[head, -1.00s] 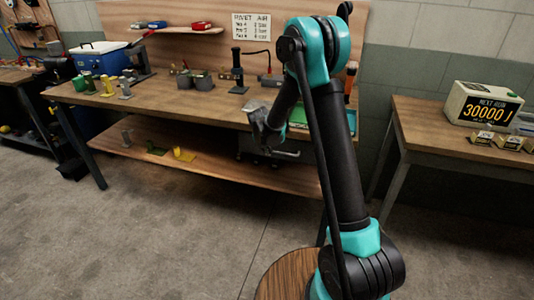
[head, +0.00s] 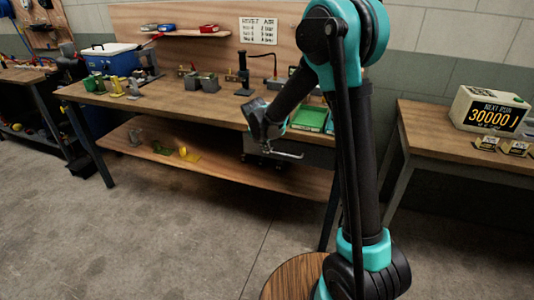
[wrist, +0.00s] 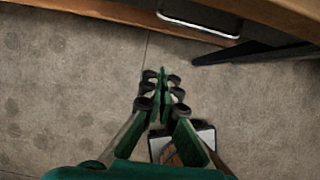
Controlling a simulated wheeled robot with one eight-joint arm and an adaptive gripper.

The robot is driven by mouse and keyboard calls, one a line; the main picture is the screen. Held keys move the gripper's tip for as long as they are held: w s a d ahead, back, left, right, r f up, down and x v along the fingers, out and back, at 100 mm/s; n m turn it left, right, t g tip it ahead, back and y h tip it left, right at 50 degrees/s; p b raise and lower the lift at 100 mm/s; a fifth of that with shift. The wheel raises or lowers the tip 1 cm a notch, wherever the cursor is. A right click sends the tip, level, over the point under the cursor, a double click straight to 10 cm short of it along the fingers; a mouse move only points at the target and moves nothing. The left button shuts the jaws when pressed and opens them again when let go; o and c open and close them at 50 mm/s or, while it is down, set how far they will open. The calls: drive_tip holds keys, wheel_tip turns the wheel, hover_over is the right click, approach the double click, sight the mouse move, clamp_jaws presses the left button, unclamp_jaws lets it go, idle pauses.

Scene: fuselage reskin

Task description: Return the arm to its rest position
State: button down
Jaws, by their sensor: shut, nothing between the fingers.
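My gripper shows in the wrist view (wrist: 163,85) with its green-padded fingers together and nothing between them. It points down over bare concrete floor. In the head view my teal and black arm rises at the right of centre and bends over at the top. Its dark wrist end (head: 262,122) hangs in front of the long workbench's front edge, by the drawer handle. The fingertips are hard to make out in the head view.
A second table (head: 450,140) at right carries a display box (head: 488,110).

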drive_tip(key=s+d+r+m, duration=0.3)
drive_tip(key=s+d+m, duration=1.1)
drive_tip(key=m, duration=0.1)
drive_tip(key=s+d+f+m, duration=0.1)
drive_tip(key=s+d+m, duration=0.2)
drive_tip(key=s+m, duration=0.5)
drive_tip(key=s+d+f+m+y, duration=0.1)
drive_tip(key=s+d+m, duration=0.3)
drive_tip(key=s+m, duration=0.5)
drive_tip(key=shift+s+f+g+y, duration=0.3)
drive_tip(key=shift+f+g, duration=0.1)
drive_tip(key=shift+f, duration=0.35)
